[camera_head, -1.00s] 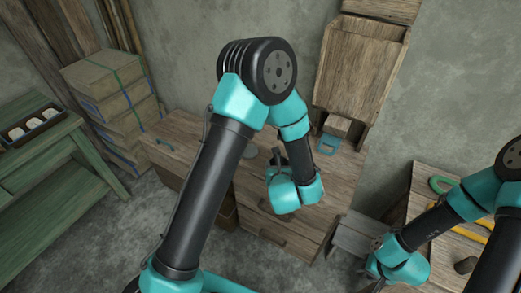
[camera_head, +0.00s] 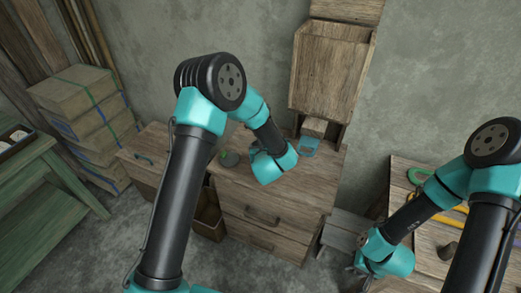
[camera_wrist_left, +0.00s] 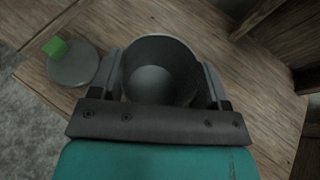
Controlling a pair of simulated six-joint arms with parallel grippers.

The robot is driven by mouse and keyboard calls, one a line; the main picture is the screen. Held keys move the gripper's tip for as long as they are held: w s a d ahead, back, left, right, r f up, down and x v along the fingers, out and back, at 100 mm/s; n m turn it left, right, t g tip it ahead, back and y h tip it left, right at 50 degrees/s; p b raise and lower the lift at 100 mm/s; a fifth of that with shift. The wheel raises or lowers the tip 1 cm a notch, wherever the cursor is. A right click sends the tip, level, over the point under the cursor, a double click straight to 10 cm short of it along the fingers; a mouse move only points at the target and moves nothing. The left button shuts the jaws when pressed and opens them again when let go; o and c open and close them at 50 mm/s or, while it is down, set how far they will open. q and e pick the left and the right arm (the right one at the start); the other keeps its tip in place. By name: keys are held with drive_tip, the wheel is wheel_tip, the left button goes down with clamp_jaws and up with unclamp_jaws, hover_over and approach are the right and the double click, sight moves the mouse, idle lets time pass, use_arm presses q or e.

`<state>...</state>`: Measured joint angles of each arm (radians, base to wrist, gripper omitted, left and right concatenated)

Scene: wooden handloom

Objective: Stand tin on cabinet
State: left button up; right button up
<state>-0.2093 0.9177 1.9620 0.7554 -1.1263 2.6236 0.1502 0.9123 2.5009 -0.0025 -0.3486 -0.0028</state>
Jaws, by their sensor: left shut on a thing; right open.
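A dark grey open tin (camera_wrist_left: 160,72) is between the fingers of my left gripper (camera_wrist_left: 163,84), which is shut on it. In the left wrist view I look down into its mouth, over the wooden top of the cabinet (camera_wrist_left: 268,118). I cannot tell whether its base touches the wood. In the head view the cabinet (camera_head: 285,207) stands against the wall, and my left wrist is over its top, hiding the tin. My right gripper (camera_head: 361,277) is open and empty, low beside the workbench.
A round grey lid-like disc (camera_wrist_left: 74,67) with a green knob lies on the cabinet top, left of the tin. A blue item (camera_head: 308,147) lies at the back, below a tall wooden box (camera_head: 326,75). A workbench (camera_head: 400,185) stands right, a green table (camera_head: 50,190) left.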

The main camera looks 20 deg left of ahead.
use_arm(q)
drive_tip(key=shift+w+a+f, duration=0.1)
drive_tip(key=shift+w+a, duration=0.05)
drive_tip(key=shift+w, duration=0.45)
drive_tip(key=shift+w+a, duration=0.15)
drive_tip(key=shift+w, duration=0.4)
drive_tip(key=shift+w+a, duration=0.1)
drive_tip(key=shift+w, duration=0.1)
drive_tip(key=shift+w+f, duration=0.2)
drive_tip(key=shift+f, duration=1.6)
drive_tip(key=o, duration=0.9)
drive_tip(key=shift+f, duration=0.1)
